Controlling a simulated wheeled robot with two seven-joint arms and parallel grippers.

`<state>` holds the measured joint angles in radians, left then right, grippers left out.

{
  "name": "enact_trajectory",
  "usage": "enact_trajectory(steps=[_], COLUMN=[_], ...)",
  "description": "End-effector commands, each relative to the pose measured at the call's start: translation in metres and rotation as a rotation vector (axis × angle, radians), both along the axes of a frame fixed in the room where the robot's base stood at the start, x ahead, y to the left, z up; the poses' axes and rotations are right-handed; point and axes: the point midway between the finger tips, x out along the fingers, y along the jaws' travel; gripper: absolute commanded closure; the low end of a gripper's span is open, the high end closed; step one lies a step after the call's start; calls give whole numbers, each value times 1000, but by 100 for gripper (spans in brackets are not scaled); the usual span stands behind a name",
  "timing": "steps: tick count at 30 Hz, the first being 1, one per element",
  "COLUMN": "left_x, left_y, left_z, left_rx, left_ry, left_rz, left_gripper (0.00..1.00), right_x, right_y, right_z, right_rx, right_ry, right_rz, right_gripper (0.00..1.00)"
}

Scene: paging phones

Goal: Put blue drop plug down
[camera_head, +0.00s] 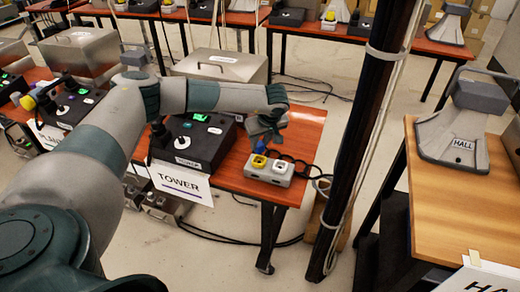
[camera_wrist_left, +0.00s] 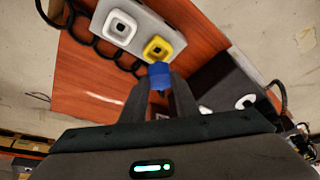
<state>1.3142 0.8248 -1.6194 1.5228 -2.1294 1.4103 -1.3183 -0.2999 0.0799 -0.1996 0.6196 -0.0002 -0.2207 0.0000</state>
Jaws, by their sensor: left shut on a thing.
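My left gripper (camera_head: 263,138) is over the right end of the red-brown table (camera_head: 304,131). It is shut on the blue drop plug (camera_wrist_left: 159,75), which also shows in the head view (camera_head: 260,146) under the fingers. A grey socket block (camera_head: 268,170) sits on the table below, with a yellow socket (camera_head: 258,161) and a white socket (camera_head: 280,166). In the left wrist view the plug tip overlaps the edge of the yellow socket (camera_wrist_left: 157,49). I cannot tell whether they touch. My right gripper is in neither view.
A black phone console (camera_head: 196,140) with a TOWER sign (camera_head: 181,184) stands left of the block. A dark coiled cord (camera_head: 310,170) lies at the table's right edge. A dark post (camera_head: 362,130) rises to the right, before a wooden table with a HALL horn (camera_head: 455,125).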

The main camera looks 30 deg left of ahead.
Motion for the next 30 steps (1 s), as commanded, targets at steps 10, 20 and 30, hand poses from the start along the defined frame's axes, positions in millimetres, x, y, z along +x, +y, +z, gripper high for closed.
enact_trajectory(steps=[10,20,30], left_x=[0,0,0], left_y=[-1,0,0], left_z=[-9,-39,-44], left_rx=[0,0,0], left_ry=[2,0,0], left_rz=[1,1,1], left_gripper=[95,95,95], right_x=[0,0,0], right_y=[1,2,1], right_z=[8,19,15], right_rx=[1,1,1], right_ry=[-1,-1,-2], right_rz=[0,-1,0], right_gripper=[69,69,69])
